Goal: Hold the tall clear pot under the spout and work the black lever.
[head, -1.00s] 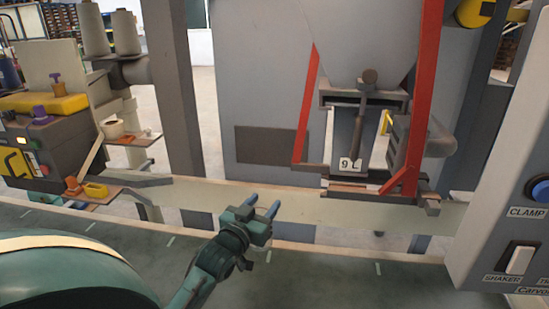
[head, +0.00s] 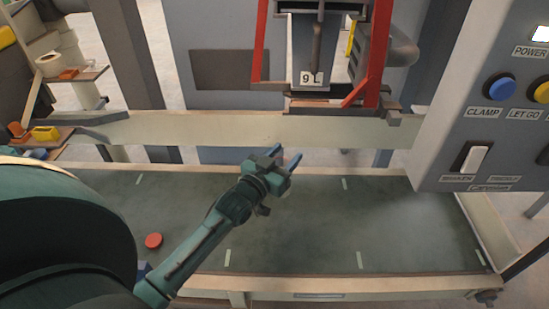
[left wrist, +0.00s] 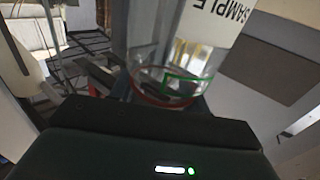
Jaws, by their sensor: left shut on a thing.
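My left gripper (head: 283,160) is above the grey belt, in front of and below the filling frame in the head view. It is shut on the tall clear pot (left wrist: 150,72), which shows in the left wrist view with a white SAMPLE label and a red ring. The pot is too faint to make out in the head view. The dark lever (head: 317,45) hangs between the red bars, above a "9 L" tag (head: 312,78). The gripper is apart from it. I cannot make out the spout's opening. My right gripper is not in view.
A grey control box (head: 490,120) with CLAMP and LET GO buttons and a SHAKEN switch stands at the right. A pale rail (head: 220,128) crosses behind the belt (head: 330,220). A red disc (head: 153,240) lies on the belt at the left. The belt's right part is clear.

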